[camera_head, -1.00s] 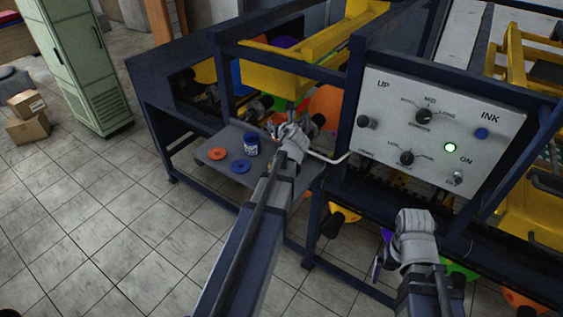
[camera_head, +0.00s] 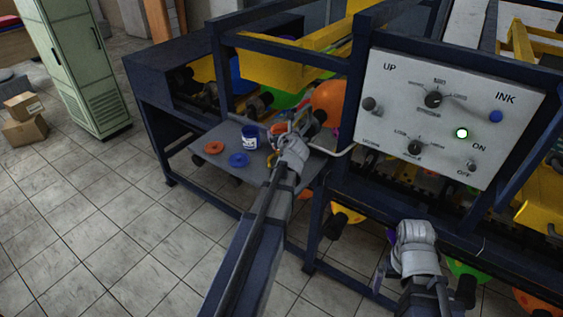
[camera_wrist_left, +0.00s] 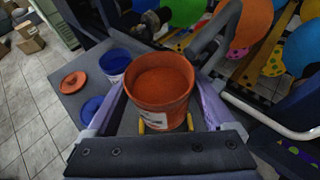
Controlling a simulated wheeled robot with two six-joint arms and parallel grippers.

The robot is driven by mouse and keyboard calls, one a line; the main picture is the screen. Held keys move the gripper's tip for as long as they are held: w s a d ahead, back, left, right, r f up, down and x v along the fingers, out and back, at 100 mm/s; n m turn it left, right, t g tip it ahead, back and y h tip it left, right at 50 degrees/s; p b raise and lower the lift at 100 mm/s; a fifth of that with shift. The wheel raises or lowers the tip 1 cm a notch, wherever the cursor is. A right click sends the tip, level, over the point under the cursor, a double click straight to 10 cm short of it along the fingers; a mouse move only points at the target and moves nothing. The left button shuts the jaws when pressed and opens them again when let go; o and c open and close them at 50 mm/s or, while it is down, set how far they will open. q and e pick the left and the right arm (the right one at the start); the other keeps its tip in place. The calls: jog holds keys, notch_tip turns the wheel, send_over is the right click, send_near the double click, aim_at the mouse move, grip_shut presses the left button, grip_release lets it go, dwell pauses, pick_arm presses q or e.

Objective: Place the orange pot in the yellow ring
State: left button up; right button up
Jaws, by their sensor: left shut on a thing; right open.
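The orange pot (camera_wrist_left: 160,92) is upright between the fingers of my left gripper (camera_wrist_left: 162,104), which is shut on it. In the head view a small part of the orange pot (camera_head: 278,129) shows beside my left gripper (camera_head: 284,138). Yellow pieces of the ring (camera_wrist_left: 153,122) show below the pot in the wrist view. A bit of the yellow ring (camera_head: 271,159) also shows beside my gripper in the head view. Most of the ring is hidden, and I cannot tell whether the pot touches it. My right gripper (camera_head: 384,262) is open, low before the machine.
The grey shelf (camera_head: 218,166) holds a blue pot (camera_head: 250,140), an orange ring or lid (camera_head: 214,147) and a blue one (camera_head: 238,160) left of my left gripper. A bent metal bar (camera_head: 330,152) and the control panel (camera_head: 440,120) stand to the right.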

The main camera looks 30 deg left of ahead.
pick_arm(q)
jog(key=shift+f+b, duration=3.2)
jog(key=shift+f, duration=0.65)
pick_arm(e)
notch_tip(320, 180, down, 8)
pick_arm(q)
jog(key=shift+f, duration=0.25)
jog(key=o, duration=1.3)
jog(key=shift+r, duration=0.1)
jog(key=shift+r, duration=0.15)
jog(key=p+v, duration=0.4)
jog(key=v, duration=0.8)
jog(key=shift+p, duration=0.3)
pick_arm(e)
notch_tip(320, 180, up, 5)
jog(key=shift+f, duration=0.1)
